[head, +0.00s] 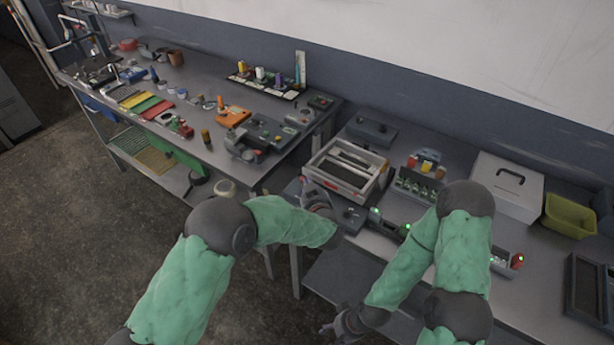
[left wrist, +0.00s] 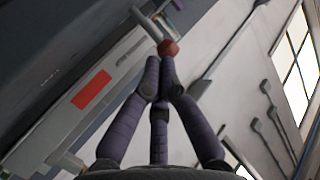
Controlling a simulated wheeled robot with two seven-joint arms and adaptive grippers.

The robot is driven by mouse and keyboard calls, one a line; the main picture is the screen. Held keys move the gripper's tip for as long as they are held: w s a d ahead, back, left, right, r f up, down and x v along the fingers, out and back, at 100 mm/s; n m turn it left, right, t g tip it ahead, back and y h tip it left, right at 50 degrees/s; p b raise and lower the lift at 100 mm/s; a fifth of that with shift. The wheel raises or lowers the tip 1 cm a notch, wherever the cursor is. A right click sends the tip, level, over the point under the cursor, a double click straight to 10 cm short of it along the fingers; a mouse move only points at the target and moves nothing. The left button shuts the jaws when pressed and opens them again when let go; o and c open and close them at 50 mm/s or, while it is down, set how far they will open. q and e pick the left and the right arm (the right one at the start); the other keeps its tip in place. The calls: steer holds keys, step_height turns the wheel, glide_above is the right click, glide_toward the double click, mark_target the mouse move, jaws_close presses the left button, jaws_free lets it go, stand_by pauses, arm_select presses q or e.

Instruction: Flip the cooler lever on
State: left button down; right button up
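The cooler appears to be the pale open-topped box with dark bars (head: 345,168) on the right-hand bench. In the left wrist view its pale side carries a red patch (left wrist: 92,90). A lever with a round red-brown knob (left wrist: 168,47) stands out from it. My left gripper (head: 318,195) is at the box's left front corner. In the left wrist view its fingers (left wrist: 160,68) are drawn together, tips right at the knob; whether they touch it is unclear. My right gripper (head: 345,325) hangs low before the bench, its fingers small and partly hidden.
On the right bench stand a dark rack (head: 418,185), a white case with a handle (head: 507,187), a green bin (head: 569,214) and a dark tray (head: 590,290). The left bench holds coloured plates (head: 145,103) and tools. A gap separates the benches.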

arm_select(q)
steer(key=shift+w+d+r+m+g+y+p, duration=0.15)
steer(key=shift+w+d+m+g+p, duration=0.3)
steer(key=shift+p, duration=1.25)
steer(key=shift+w+d+r+m+g+y+p, duration=0.15)
steer(key=shift+w+m+g+p, duration=0.35)
steer(key=shift+p, duration=1.2)
steer(key=shift+s+a+f+b, duration=0.1)
steer(key=shift+s+f+b, duration=0.1)
steer(key=shift+f+b, duration=0.1)
steer(key=shift+r, duration=0.15)
steer(key=shift+r+p, duration=0.8)
steer(key=shift+p, duration=0.1)
